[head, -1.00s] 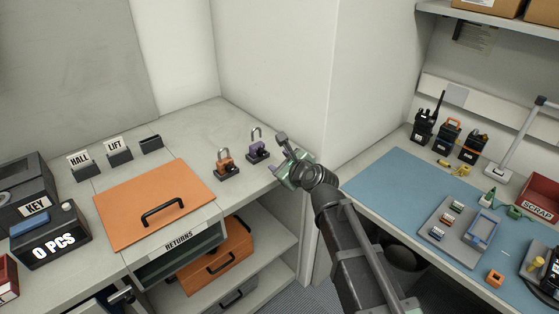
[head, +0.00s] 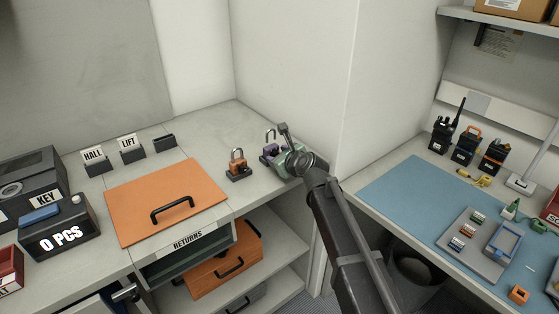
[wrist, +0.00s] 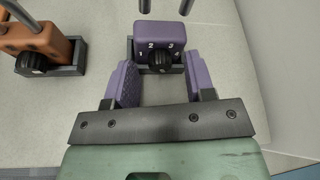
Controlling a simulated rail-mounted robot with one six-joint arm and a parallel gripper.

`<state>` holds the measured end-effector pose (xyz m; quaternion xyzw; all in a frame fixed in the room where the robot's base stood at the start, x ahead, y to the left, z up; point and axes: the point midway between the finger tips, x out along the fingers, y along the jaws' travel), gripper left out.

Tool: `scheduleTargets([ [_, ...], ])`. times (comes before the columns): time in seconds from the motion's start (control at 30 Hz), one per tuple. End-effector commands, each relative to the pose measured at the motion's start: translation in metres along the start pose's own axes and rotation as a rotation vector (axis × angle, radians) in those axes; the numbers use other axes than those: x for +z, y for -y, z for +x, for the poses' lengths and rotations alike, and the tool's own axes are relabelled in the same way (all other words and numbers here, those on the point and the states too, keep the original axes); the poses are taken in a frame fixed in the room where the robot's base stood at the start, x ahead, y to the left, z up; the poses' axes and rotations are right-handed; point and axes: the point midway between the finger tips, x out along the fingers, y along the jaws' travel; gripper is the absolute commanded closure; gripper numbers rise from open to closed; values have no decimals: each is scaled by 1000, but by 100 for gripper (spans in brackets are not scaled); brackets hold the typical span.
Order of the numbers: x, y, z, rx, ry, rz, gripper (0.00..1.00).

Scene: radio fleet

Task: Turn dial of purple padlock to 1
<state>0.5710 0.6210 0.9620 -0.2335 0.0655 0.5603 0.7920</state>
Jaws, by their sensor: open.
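The purple padlock (wrist: 162,33) stands upright in a dark holder on the counter, its shackle up. The white numbers 1, 2, 3 and 4 show around its black dial (wrist: 160,60); the dial's setting is too small to read. In the head view the padlock (head: 268,152) is partly covered by my gripper (head: 284,155). In the wrist view my gripper (wrist: 160,84) is open, with its purple-padded fingers apart and pointing at the padlock's front. The dial lies beyond the gap between the fingertips, and nothing is between them.
An orange padlock (head: 237,167) in a similar holder stands just left of the purple one; it also shows in the wrist view (wrist: 38,45). A white wall (head: 300,70) rises close behind and right. An orange panel with a handle (head: 150,205) lies further left.

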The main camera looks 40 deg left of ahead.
Motion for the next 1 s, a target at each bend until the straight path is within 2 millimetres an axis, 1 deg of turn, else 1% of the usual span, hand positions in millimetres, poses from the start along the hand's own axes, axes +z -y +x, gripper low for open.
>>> scheduleTargets([
  [0.1, 0, 0, -1, 0, 0, 0, 50],
  [0.13, 0, 0, -1, 0, 0, 0, 52],
  [0.43, 0, 0, -1, 0, 0, 0, 98],
  [0.47, 0, 0, -1, 0, 0, 0, 100],
  [0.5, 0, 0, -1, -3, 0, -9, 100],
  [0.63, -1, -2, -1, -52, 0, -125, 100],
  [0.83, 0, -1, -1, -53, 0, -127, 100],
  [0.87, 0, -1, -1, -53, 0, -127, 72],
  [1.0, 0, -1, -1, -52, 0, -127, 50],
])
